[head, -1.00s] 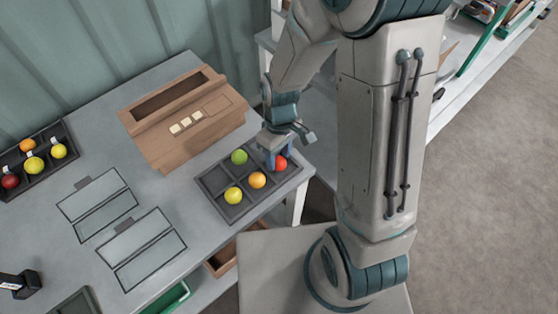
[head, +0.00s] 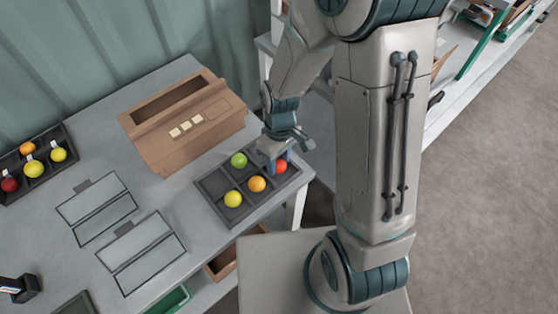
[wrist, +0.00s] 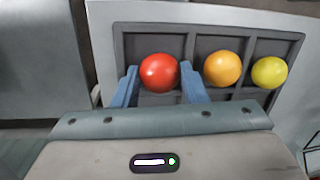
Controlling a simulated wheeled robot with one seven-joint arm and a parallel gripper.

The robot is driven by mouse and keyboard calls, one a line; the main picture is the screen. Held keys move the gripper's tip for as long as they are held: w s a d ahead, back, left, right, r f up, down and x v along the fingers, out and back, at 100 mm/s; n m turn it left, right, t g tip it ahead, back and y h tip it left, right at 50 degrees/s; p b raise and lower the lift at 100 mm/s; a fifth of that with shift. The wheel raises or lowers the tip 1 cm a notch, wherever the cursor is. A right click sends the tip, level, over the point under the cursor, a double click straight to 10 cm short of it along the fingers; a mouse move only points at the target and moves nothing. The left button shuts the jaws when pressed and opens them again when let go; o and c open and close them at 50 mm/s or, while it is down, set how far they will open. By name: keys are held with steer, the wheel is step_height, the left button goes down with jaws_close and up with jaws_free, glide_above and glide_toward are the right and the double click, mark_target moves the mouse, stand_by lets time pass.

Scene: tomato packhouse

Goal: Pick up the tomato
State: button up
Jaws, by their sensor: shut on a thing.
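A red tomato (wrist: 159,73) sits between the two blue fingers of my gripper (wrist: 160,84) in the wrist view. My gripper is shut on it. The red tomato also shows in the head view (head: 281,167), partly behind a finger, at the right end of a dark compartment tray (head: 212,184). It is at or just above its compartment; I cannot tell whether it touches the floor. In the same tray are an orange tomato (head: 257,184), a yellow tomato (head: 233,199) and a green tomato (head: 239,160).
A brown box (head: 160,145) with a slot stands behind the tray. Another dark tray (head: 68,165) with several labelled tomatoes lies at the far left. Two flat panels (head: 140,249) lie on the grey table. The table's right edge is close to the tray.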

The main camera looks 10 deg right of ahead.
mark_target(279, 164)
step_height(279, 164, up, 4)
steer(key=shift+s+d, duration=0.1)
steer(key=s+d+r+b, duration=0.3)
steer(key=s+d+r, duration=0.2)
steer(key=s, duration=0.4)
steer(key=shift+s+d+r, duration=0.2)
steer(key=shift+s+r, duration=0.15)
steer(key=shift+r, duration=0.4)
